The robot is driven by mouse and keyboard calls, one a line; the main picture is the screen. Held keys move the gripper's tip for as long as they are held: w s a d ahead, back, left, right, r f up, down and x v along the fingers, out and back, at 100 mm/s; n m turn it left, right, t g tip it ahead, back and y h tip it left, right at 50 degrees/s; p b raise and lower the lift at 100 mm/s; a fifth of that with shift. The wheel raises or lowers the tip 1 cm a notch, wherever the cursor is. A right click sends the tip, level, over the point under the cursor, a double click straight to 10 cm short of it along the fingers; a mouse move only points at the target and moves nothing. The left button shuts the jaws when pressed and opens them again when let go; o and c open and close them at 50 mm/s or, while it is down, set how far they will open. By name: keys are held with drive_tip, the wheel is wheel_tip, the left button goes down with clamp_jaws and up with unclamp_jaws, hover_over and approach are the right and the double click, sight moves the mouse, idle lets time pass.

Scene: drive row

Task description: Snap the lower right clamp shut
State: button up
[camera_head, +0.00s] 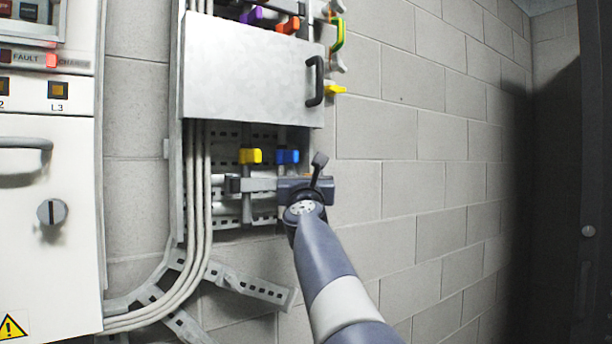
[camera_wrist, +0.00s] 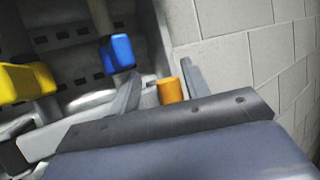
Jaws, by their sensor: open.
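A row of coloured clamp levers sits in the lower opening of the wall cabinet. A yellow lever (camera_head: 250,156) is at left, and it also shows in the wrist view (camera_wrist: 26,82). A blue lever (camera_head: 288,156) is right of it, also in the wrist view (camera_wrist: 117,53). An orange piece (camera_wrist: 171,91) stands furthest right in the wrist view, seen in the gap between my fingers; contact is not visible. In the head view my gripper hides that spot. My gripper (camera_wrist: 161,72) is open, close to the opening's right side (camera_head: 305,188).
A grey panel with a black handle (camera_head: 316,81) covers the cabinet's middle, just above my gripper. Grey cables (camera_head: 201,200) run down its left side. A white cabinet (camera_head: 45,225) stands further left. The block wall (camera_head: 430,140) at right is bare.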

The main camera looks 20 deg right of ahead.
drive_tip(key=shift+d, duration=0.15)
idle(0.3)
drive_tip(key=b+v, duration=0.4)
drive_tip(key=v, duration=0.7)
drive_tip(key=shift+w, duration=0.15)
drive_tip(key=p+x, duration=0.4)
drive_tip(key=x, duration=0.7)
drive_tip(key=shift+d+r, duration=0.1)
drive_tip(key=shift+s, duration=0.4)
drive_tip(key=shift+f, duration=0.2)
